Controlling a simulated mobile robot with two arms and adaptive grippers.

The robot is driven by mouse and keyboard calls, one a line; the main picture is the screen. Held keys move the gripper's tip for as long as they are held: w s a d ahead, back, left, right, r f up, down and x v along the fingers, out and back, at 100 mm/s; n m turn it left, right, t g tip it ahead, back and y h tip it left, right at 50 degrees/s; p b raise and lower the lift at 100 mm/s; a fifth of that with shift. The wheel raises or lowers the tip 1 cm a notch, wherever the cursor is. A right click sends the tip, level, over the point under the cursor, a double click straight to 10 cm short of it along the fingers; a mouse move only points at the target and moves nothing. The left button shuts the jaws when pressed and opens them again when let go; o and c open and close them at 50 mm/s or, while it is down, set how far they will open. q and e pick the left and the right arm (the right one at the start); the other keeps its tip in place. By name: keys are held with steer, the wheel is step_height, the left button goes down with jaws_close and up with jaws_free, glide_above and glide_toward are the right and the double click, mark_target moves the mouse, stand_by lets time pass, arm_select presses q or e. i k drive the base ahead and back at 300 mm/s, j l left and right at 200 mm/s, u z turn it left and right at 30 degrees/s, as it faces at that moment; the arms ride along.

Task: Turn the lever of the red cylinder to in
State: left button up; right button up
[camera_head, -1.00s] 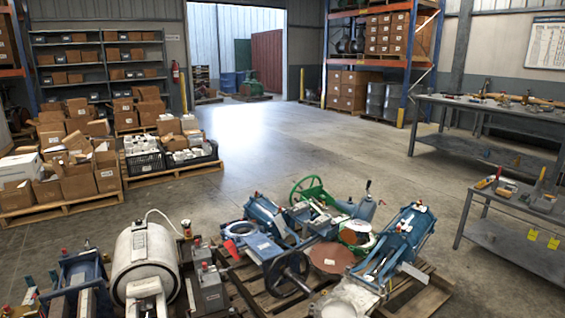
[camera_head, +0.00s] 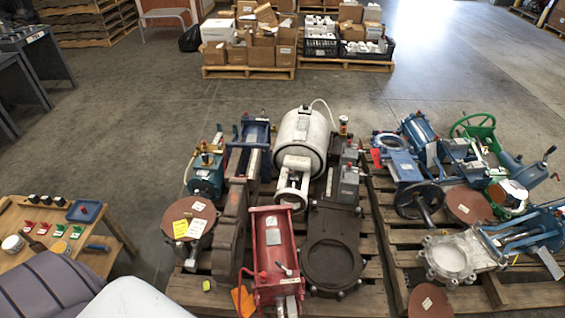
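The red cylinder (camera_head: 273,250) lies on the near pallet (camera_head: 372,300), at the bottom middle of the head view. It has a red housing with tie rods, a pale label on its side and a metal rod end at the bottom edge. An orange tag (camera_head: 243,301) hangs at its lower left. Neither of my grippers is in view.
Dark round flanges (camera_head: 229,240) stand left of the red cylinder, and a dark gate valve (camera_head: 333,245) lies right of it. A white tank (camera_head: 302,138) is behind. A wooden bench (camera_head: 22,222) with small parts stands at left. Bare floor lies between bench and pallet.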

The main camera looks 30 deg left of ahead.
mark_target(288, 273)
steer(key=k+u, duration=0.2)
steer(key=u, duration=0.2)
steer(key=k+l+u, duration=0.1)
steer(key=u, duration=0.35)
steer(key=k+j, duration=0.05)
steer(key=k, duration=0.05)
